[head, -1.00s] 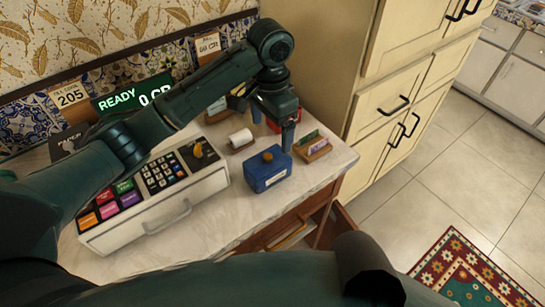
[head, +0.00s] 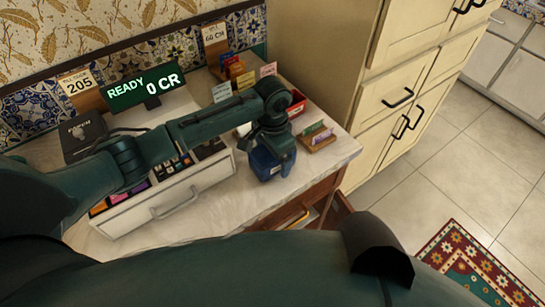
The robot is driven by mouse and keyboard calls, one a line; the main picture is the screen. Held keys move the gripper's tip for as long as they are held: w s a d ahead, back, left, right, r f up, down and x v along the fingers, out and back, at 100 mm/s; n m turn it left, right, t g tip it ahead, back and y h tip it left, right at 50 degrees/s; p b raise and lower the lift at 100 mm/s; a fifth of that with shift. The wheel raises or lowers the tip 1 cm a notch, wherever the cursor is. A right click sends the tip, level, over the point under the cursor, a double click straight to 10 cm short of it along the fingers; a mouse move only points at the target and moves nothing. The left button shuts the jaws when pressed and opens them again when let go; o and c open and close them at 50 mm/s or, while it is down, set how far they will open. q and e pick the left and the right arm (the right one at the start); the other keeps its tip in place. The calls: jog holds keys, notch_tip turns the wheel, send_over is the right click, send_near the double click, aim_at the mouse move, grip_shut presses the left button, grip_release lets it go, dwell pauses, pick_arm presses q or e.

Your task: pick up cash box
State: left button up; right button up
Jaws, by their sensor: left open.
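The cash box (head: 262,169) is a small blue box with a pale label on its front. It stands on the marble counter (head: 232,212), to the right of the cash register (head: 200,180). My left gripper (head: 276,153) is directly over the cash box, pointing down. It is open and hides the box's top and knob. I cannot tell whether the fingers touch the box. My right gripper is out of view.
A small wooden card holder (head: 318,139) stands right of the box, and a red tray (head: 297,104) behind it. A green READY display (head: 144,87) is at the back left. A drawer (head: 300,217) below the counter is open.

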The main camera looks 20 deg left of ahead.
pick_arm(q)
jog(key=c, duration=1.2)
jog(key=shift+r, duration=0.15)
